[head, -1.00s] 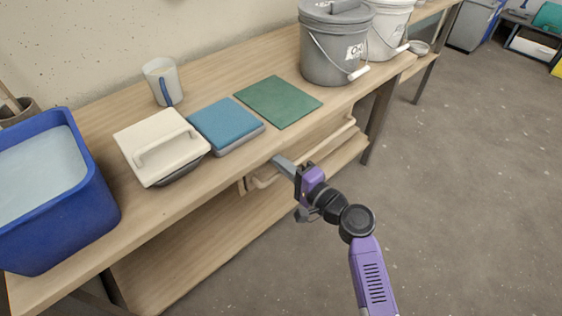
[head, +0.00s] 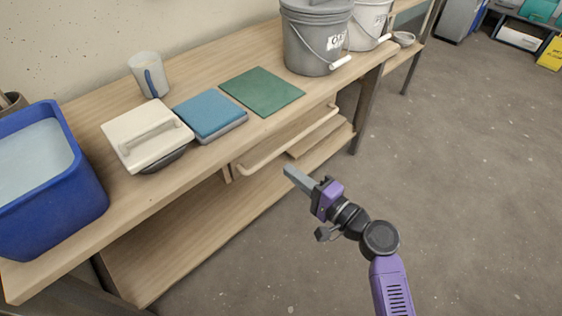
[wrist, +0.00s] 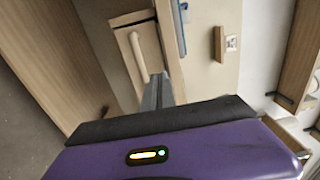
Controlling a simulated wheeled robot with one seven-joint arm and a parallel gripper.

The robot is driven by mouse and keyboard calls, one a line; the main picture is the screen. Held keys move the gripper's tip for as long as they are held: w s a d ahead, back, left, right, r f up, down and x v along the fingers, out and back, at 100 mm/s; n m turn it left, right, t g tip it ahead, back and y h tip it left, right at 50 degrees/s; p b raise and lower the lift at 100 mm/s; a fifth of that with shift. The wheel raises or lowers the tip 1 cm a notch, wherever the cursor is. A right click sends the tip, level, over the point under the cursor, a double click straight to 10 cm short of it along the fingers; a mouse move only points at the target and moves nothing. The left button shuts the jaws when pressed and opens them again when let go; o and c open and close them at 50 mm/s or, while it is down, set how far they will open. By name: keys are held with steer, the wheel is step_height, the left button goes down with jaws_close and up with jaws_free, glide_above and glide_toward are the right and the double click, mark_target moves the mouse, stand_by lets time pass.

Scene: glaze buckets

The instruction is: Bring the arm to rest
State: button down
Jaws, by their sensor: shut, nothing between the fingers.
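My gripper (head: 290,172) is shut and empty. In the head view it hangs in free air in front of the workbench (head: 90,215), below the level of its top and apart from the drawer handle (head: 290,142). My purple arm reaches to it from the lower right. In the wrist view the grey fingers (wrist: 158,88) lie together, and the drawer front with its pale bar handle (wrist: 143,50) shows beyond them.
On the bench stand a blue tub (head: 60,205), a white lidded container (head: 145,135), a blue pad (head: 208,115), a green mat (head: 262,92), a mug (head: 148,75) and a grey bucket (head: 315,45). A white bucket (head: 372,22) stands behind. The floor (head: 460,170) at right is clear.

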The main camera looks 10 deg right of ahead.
steer(key=shift+v, duration=1.35)
